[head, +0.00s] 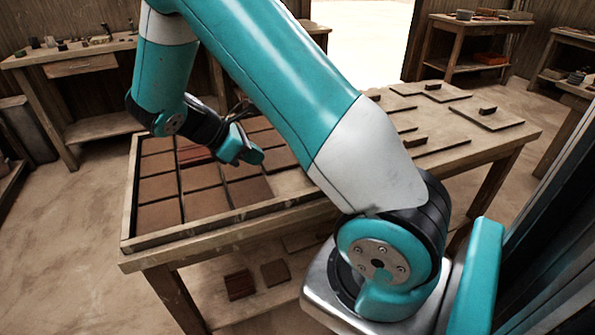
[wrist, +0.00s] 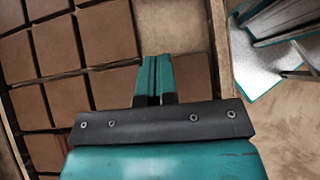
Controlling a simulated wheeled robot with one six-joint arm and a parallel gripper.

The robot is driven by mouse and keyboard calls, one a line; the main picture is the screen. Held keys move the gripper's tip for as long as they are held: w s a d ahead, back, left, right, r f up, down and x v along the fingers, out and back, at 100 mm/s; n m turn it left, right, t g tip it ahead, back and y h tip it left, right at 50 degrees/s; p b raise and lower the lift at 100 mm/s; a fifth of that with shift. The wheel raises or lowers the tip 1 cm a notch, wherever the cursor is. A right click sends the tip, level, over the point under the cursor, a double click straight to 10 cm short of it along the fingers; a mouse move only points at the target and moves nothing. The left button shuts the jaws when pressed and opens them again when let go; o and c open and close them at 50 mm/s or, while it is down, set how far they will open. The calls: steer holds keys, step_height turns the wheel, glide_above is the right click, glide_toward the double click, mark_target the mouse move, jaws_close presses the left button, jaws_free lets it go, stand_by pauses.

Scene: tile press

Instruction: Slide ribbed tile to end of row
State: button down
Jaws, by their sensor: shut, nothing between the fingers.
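A reddish ribbed tile (head: 197,155) lies among plain brown tiles in the framed tray (head: 190,239) in the head view. It is left of my gripper (head: 256,158) and partly hidden behind it. I cannot tell whether the fingertips touch the tile.
The tray's wooden rim (wrist: 218,45) runs close to the right of the fingers in the wrist view. Flat boards with small blocks (head: 487,112) lie on the table's right half. Two loose tiles (head: 240,285) are on the lower shelf. Side benches (head: 80,62) stand behind.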

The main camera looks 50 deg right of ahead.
glide_toward(299, 179)
steer(key=x, duration=0.4)
steer(key=shift+d+f+b, duration=0.1)
steer(key=shift+f+b, duration=0.25)
steer(key=shift+b, duration=0.05)
steer(key=s+d, duration=0.1)
steer(key=d, duration=0.1)
steer(key=shift+s+d, duration=0.35)
steer(key=shift+s, duration=0.05)
steer(key=shift+s+d, duration=0.2)
steer(key=shift+d, duration=0.1)
steer(key=shift+s+d+r+p, duration=0.25)
steer(key=shift+s+d+p, duration=0.35)
steer(key=shift+p, duration=0.4)
steer(key=shift+d+f, duration=0.1)
steer(key=shift+d, duration=0.2)
steer(key=shift+f, duration=0.1)
